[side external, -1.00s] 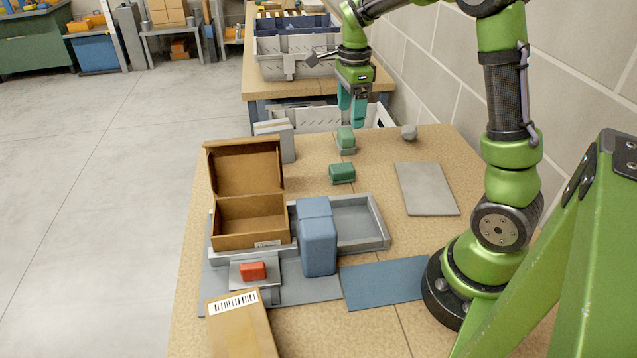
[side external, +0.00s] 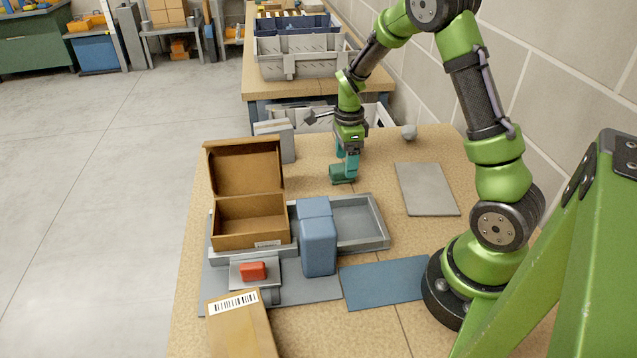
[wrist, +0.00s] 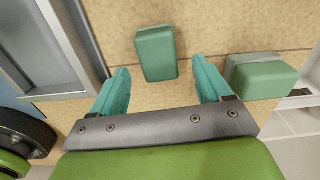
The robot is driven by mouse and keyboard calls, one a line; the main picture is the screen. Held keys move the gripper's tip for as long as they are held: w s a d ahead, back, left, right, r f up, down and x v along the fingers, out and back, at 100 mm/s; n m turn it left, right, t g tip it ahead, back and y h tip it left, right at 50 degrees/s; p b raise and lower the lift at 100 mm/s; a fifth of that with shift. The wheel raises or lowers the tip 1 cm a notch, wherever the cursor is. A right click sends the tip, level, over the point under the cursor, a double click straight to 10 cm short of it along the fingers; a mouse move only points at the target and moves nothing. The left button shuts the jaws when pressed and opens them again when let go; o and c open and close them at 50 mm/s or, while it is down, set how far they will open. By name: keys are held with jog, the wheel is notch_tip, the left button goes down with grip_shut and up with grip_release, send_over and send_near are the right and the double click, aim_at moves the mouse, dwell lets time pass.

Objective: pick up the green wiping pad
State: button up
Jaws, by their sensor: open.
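A green pad-like block (side external: 341,174) lies on the wooden table behind the grey tray. In the wrist view the same green block (wrist: 156,52) shows between and just ahead of my fingertips, with bare table on both sides. My gripper (side external: 348,168) is open and pointing down over it; its teal fingers (wrist: 160,76) stand apart and empty. A second green block (wrist: 262,76) with a paler layer lies outside the right finger in the wrist view; in the side view my gripper hides it. I cannot tell which block is the wiping pad.
In front are a grey tray (side external: 375,232), an open cardboard box (side external: 235,240), a tall blue block (side external: 318,246) and a red block (side external: 252,271). A grey flat plate (side external: 426,188) lies to the right; a small grey lump (side external: 409,132) sits at the back.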

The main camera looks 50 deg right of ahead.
notch_tip(320, 180, down, 3)
jog(key=shift+a+f, duration=0.1)
jog(key=shift+f, duration=0.05)
jog(key=shift+c, duration=0.2)
jog(key=c, duration=1.1)
